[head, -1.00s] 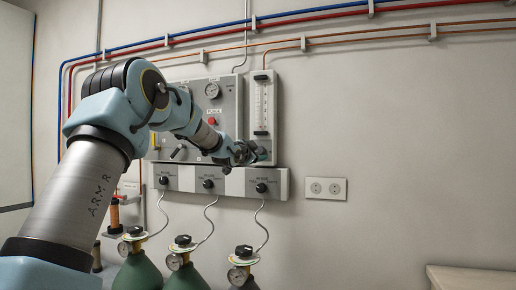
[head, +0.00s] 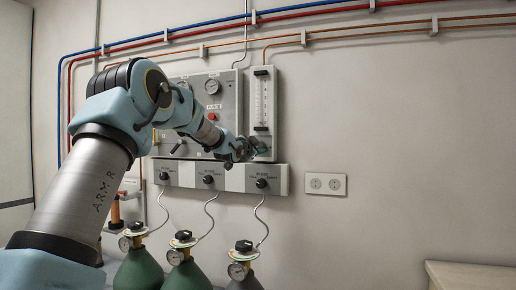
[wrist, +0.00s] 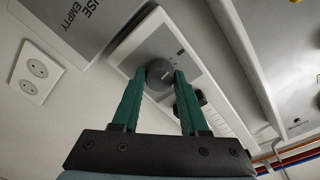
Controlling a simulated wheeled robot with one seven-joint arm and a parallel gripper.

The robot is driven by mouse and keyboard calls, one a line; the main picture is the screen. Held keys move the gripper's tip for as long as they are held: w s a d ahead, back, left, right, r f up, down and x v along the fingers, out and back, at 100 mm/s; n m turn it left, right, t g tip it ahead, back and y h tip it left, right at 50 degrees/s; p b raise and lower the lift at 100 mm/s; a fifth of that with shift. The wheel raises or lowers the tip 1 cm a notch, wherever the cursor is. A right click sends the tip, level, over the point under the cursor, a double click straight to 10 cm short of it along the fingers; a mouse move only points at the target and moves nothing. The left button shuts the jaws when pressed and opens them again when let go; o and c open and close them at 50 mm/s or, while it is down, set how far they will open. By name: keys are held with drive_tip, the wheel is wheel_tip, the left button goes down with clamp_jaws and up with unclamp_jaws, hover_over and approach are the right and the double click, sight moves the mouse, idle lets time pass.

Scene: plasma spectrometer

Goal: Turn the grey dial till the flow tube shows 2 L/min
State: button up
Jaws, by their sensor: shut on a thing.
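The grey dial (wrist: 159,73) is round and sits on a pale panel in the wrist view. My gripper (wrist: 162,76) has green fingers, one on each side of the dial, and is shut on it. In the head view my gripper (head: 252,148) is at the foot of the flow tube (head: 262,102), a tall pale gauge on the right of the grey panel. The dial is hidden behind my gripper there. The flow tube's scale and float are too small to read.
A panel with three black knobs (head: 261,182) runs just below my gripper. Gas cylinders (head: 187,272) with regulators stand beneath it. A wall socket (head: 326,184) is to the right, with bare wall around it. Blue, red and copper pipes (head: 320,18) run above.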

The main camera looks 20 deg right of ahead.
clamp_jaws()
drive_tip(key=shift+f, duration=0.15)
drive_tip(key=shift+m+b, duration=0.4)
drive_tip(key=shift+b, duration=0.1)
drive_tip(key=m+b, duration=0.2)
drive_tip(key=m, duration=0.1)
drive_tip(key=m+b, duration=0.2)
drive_tip(key=m, duration=0.1)
drive_tip(key=shift+m+y, duration=0.3)
drive_tip(key=m+b, duration=0.2)
drive_tip(key=m, duration=0.2)
drive_tip(key=shift+m+b, duration=0.7)
drive_tip(key=shift+m, duration=1.2)
drive_tip(key=shift+y, duration=0.3)
